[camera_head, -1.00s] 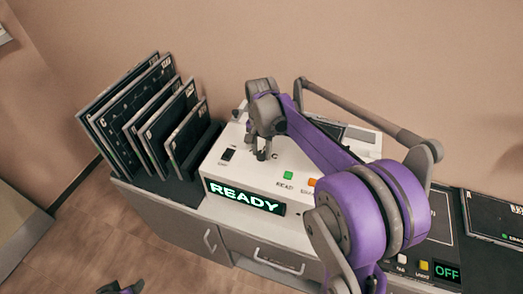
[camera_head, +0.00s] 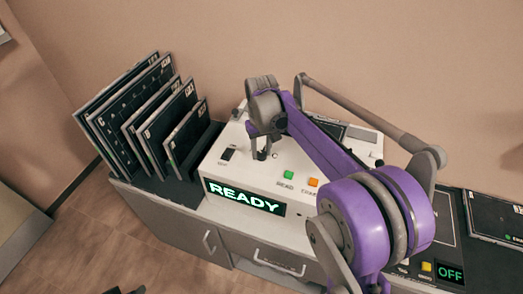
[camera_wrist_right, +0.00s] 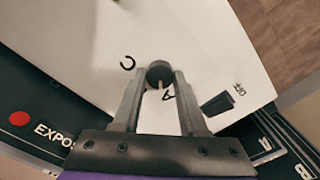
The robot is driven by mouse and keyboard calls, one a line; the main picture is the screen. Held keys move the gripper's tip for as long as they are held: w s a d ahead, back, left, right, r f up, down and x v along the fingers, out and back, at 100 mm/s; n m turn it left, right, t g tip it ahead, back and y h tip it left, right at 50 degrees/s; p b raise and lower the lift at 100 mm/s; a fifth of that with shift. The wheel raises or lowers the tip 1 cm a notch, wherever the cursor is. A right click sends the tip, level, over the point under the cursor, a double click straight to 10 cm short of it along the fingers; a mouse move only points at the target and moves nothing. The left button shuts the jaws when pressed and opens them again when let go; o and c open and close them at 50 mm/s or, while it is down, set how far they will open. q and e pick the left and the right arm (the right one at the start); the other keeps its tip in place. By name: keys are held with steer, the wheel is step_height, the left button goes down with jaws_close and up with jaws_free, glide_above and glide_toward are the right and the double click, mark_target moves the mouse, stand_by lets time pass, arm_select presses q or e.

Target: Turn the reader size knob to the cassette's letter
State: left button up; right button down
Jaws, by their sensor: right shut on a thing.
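The dark round size knob (camera_wrist_right: 158,72) stands on the white reader top, with a printed C (camera_wrist_right: 127,63) to its left and an A (camera_wrist_right: 167,95) just below. A pale line on the knob points down, close to the A. My right gripper (camera_wrist_right: 159,78) is shut on the knob, one finger on each side. In the head view this gripper (camera_head: 262,152) reaches straight down to the white reader (camera_head: 225,172), whose display (camera_head: 244,197) reads READY. Dark slivers at the bottom left edge may be my left gripper (camera_head: 125,291); its jaws cannot be made out.
A rack at left holds several dark cassettes (camera_head: 128,112) with marks too small to read. A green button (camera_head: 288,174) and an orange button (camera_head: 313,182) sit near the knob. A dark panel (camera_head: 497,219) and an OFF display (camera_head: 450,273) lie at right.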

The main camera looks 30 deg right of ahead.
mark_target(262, 153)
steer(key=shift+n, duration=1)
steer(key=shift+c, duration=2.2)
jaws_free()
step_height(262, 153, up, 11)
steer(key=shift+f, duration=0.1)
